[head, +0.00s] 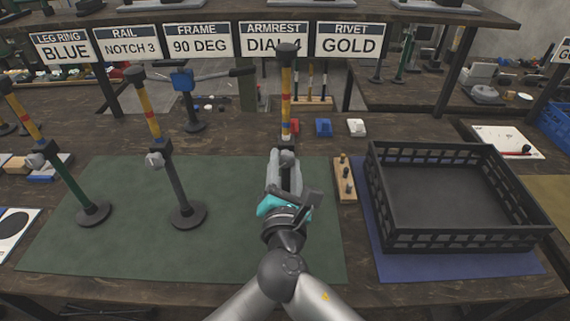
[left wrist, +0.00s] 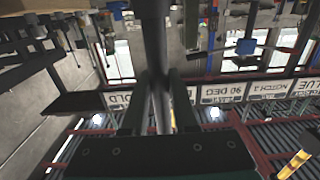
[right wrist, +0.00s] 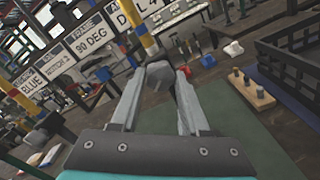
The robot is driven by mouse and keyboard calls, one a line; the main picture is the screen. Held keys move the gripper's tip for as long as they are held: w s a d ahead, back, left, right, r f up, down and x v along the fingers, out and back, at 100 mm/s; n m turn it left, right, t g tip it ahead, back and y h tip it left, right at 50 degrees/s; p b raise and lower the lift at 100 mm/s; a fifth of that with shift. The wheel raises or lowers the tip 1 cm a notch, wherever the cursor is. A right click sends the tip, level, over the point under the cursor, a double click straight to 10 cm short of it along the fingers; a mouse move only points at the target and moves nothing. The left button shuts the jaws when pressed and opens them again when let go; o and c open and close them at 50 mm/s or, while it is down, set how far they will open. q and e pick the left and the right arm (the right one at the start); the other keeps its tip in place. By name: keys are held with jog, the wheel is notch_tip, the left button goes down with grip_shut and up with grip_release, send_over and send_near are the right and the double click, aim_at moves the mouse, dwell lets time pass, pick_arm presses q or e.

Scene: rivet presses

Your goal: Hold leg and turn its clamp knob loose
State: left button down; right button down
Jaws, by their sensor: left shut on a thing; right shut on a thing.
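The held leg shows in the head view as a yellow upper tube (head: 286,95) with coloured bands and a black cap. It stands roughly upright at the middle, its lower part hidden by my arm. My right gripper (head: 284,165) is shut on the grey clamp knob, which shows between its pale fingers in the right wrist view (right wrist: 160,73). My left gripper (left wrist: 160,78) is shut on the dark lower tube (left wrist: 155,35) of the leg. In the head view it is mostly hidden below the right one.
Two more legs (head: 174,185) (head: 85,190) stand on the green mat (head: 240,255) at left. A black crate (head: 460,245) is on the blue mat at right. A wooden peg block (head: 344,185) lies between. Labels hang above, including BLUE (head: 65,49). The mat's front is clear.

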dwell(0.3)
jog(key=shift+c, duration=1.9)
grip_release()
jog(key=s, duration=0.7)
jog(key=shift+s, duration=0.25)
